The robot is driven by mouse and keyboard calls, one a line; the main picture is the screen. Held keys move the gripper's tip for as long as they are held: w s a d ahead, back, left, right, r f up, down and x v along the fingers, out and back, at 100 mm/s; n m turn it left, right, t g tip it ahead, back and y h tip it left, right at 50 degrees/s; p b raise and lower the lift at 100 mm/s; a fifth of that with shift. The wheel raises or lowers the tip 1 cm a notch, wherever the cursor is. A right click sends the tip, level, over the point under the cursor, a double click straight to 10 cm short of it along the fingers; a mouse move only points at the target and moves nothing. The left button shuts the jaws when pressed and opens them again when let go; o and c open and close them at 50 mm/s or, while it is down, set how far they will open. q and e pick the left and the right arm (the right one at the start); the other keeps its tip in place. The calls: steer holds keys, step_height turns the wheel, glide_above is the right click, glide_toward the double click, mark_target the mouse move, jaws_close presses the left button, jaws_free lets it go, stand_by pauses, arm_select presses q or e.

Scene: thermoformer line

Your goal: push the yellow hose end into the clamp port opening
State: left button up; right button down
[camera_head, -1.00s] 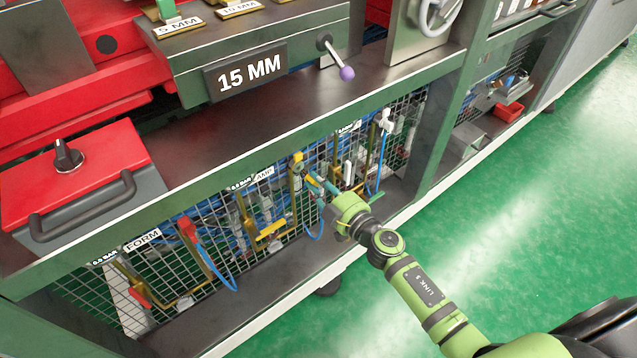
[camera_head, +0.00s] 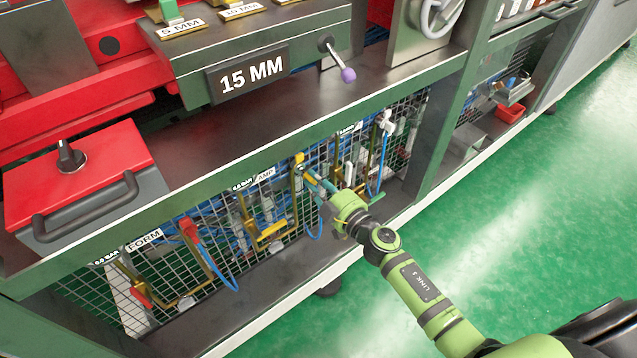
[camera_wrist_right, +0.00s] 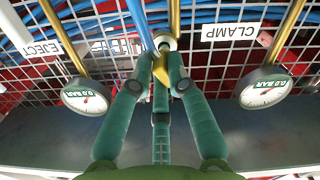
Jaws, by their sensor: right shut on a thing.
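My right gripper (camera_head: 311,180) reaches into the open bay under the machine bed. In the right wrist view its teal fingers (camera_wrist_right: 161,72) are shut on the yellow hose end (camera_wrist_right: 160,95), which shows as a small yellow piece between the tips. The clamp port (camera_wrist_right: 165,40), a pale brass round fitting, is just beyond the tips; in the head view the clamp port (camera_head: 299,159) has a yellow top. The hose end is at or very near the port; I cannot tell whether it is inside. The fingers hide part of it. My left gripper is out of view.
The CLAMP label (camera_wrist_right: 230,32) and EJECT label (camera_wrist_right: 42,48) appear inverted in the wrist view, with a gauge (camera_wrist_right: 266,88) beside the clamp pipe. A wire grid (camera_head: 215,262) backs the bay. A red-ended hose (camera_head: 188,227) and a yellow valve handle (camera_head: 271,230) are left of my gripper.

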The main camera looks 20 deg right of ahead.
steer(key=shift+x, duration=1.05)
steer(key=c, duration=1.1)
jaws_free()
steer(key=v, duration=1.2)
steer(key=o, duration=1.1)
